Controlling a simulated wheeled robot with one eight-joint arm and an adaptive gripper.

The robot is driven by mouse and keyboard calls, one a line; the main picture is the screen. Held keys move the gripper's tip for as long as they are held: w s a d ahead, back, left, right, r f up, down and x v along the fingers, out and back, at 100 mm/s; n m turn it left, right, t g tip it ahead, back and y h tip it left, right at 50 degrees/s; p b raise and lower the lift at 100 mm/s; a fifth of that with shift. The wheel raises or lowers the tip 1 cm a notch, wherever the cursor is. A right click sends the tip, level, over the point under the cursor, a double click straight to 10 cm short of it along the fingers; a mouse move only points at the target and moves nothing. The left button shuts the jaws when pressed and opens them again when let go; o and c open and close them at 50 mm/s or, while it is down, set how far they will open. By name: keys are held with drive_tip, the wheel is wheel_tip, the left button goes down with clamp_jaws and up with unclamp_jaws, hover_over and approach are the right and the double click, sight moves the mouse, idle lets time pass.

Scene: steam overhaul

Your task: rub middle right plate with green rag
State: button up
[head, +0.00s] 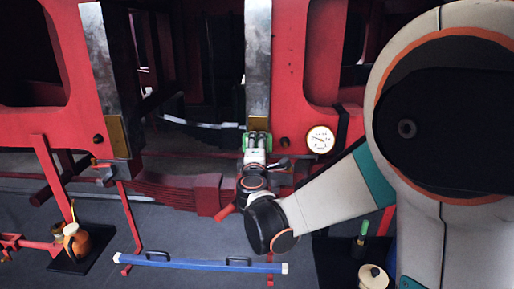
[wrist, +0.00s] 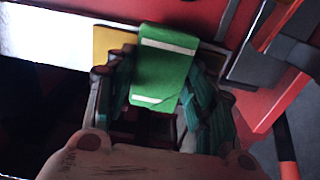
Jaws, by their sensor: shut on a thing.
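The green rag (wrist: 165,62), folded with pale stripes, is between the fingers of my gripper (wrist: 160,95), which is shut on it. In the head view the gripper (head: 257,143) is at the lower end of the right upright metal plate (head: 258,60), and green edges of the rag (head: 244,141) show beside the fingers. A yellow-brass piece (head: 258,123) sits at the foot of that plate, just above the rag. In the wrist view the brass piece (wrist: 108,42) is partly behind the rag. Whether the rag touches it, I cannot tell.
Red frame (head: 290,60) surrounds the plates, with a second metal plate (head: 104,62) to the left. A round gauge (head: 320,139) is right of my gripper. A blue bar (head: 200,264) with handles is below. A copper oil can (head: 75,240) stands lower left.

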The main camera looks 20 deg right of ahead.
wheel_tip(320, 180, down, 8)
drive_tip(key=b, duration=0.6)
drive_tip(key=shift+r, duration=0.2)
drive_tip(key=shift+s, duration=0.15)
drive_tip(key=shift+c, duration=0.7)
drive_tip(key=shift+s, duration=0.1)
drive_tip(key=shift+s+a, duration=0.15)
drive_tip(key=shift+s, duration=0.05)
drive_tip(key=shift+c, duration=0.5)
drive_tip(key=shift+v, duration=2.6)
drive_tip(key=shift+s, duration=0.1)
drive_tip(key=v, duration=0.2)
drive_tip(key=shift+s+a+r, duration=0.1)
drive_tip(key=shift+s+a, duration=0.05)
drive_tip(key=shift+s, duration=0.25)
drive_tip(key=shift+w, duration=0.1)
